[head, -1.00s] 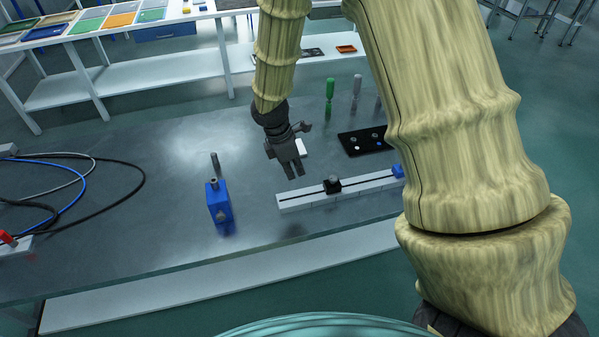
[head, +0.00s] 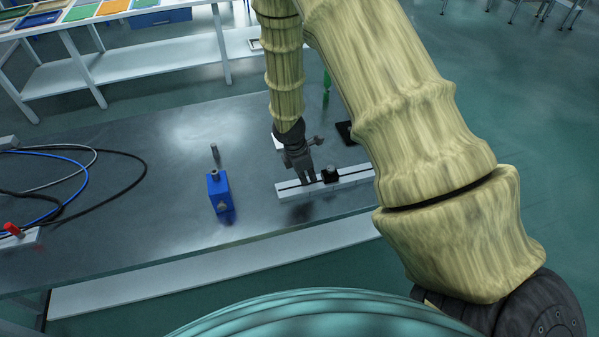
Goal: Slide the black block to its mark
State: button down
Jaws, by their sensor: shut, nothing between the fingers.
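The black block (head: 330,176) sits on a long white rail (head: 287,192) with a dark slot along its top. My gripper (head: 308,181) is shut and empty, pointing down at the rail just left of the block. Its fingertips are at or just above the rail; I cannot tell whether they touch the block. My arm hides the right end of the rail. I cannot make out the mark.
A blue block with a grey post (head: 219,192) stands left of the rail. Looped cables (head: 75,165) and a red-handled switch (head: 14,231) lie at the far left. A dark plate (head: 345,132) and a green post (head: 326,88) are partly behind my arm. The table between cables and blue block is clear.

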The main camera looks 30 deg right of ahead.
aim_at(330, 176)
jog(key=shift+s+d, duration=0.2)
jog(key=shift+d, duration=0.55)
jog(key=shift+s+d+p, duration=0.15)
jog(key=shift+d+p, duration=0.15)
jog(key=shift+d, duration=0.3)
jog(key=shift+a, duration=0.15)
